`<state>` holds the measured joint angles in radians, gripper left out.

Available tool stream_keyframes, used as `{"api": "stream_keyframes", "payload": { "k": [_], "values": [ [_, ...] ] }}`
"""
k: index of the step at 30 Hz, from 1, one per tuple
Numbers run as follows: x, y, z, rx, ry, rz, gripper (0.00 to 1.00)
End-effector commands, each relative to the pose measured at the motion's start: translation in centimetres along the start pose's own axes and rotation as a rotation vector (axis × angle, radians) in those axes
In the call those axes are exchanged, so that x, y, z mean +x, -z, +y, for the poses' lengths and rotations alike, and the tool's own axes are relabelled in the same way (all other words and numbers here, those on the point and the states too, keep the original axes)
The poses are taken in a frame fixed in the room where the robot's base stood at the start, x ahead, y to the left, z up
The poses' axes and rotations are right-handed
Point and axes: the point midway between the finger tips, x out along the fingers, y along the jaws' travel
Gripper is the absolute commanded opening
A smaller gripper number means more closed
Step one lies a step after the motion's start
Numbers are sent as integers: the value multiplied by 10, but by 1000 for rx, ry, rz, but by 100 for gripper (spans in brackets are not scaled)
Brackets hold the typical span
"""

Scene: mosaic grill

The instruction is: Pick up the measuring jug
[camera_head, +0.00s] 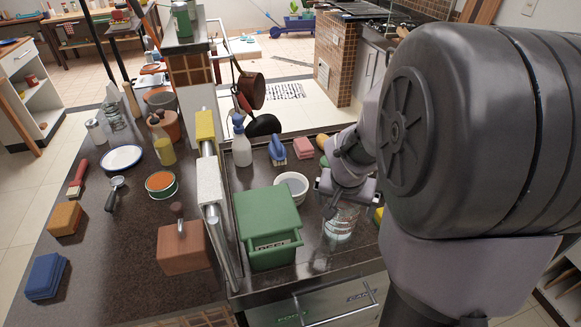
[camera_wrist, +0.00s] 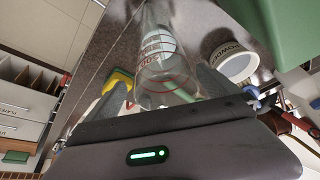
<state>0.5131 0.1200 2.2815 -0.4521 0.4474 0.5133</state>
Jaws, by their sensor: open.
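The measuring jug (camera_head: 341,223) is clear glass and stands on the dark counter to the right of the green box, partly covered by my gripper. In the wrist view the jug (camera_wrist: 160,50) shows red markings and lies between my two fingers. My gripper (camera_wrist: 162,88) is open, with one finger on each side of the jug. I cannot tell whether either finger touches the glass. In the head view my gripper (camera_head: 343,188) is at the jug's upper part, and its fingertips are hard to make out.
A green box (camera_head: 268,217) and a white bowl (camera_head: 291,186) stand close to the jug's left. A spray bottle (camera_head: 241,143), blue brush (camera_head: 277,150) and pink sponges (camera_head: 304,147) are behind. A yellow item (camera_wrist: 118,79) lies near one finger.

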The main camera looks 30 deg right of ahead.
Motion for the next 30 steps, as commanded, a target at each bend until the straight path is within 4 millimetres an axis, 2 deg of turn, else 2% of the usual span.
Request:
{"api": "stream_keyframes", "payload": {
  "k": [1,3,6,14,24,30],
  "values": [
    [14,-1,-1,-1,-1,-2,100],
    [30,1,-3,-2,-1,-3,100],
    [43,2,-3,-2,0,-1,100],
    [45,4,-4,-2,0,0,100],
    [45,3,-4,-2,0,0,34],
    [44,4,-4,-1,0,0,34]
  ]
}}
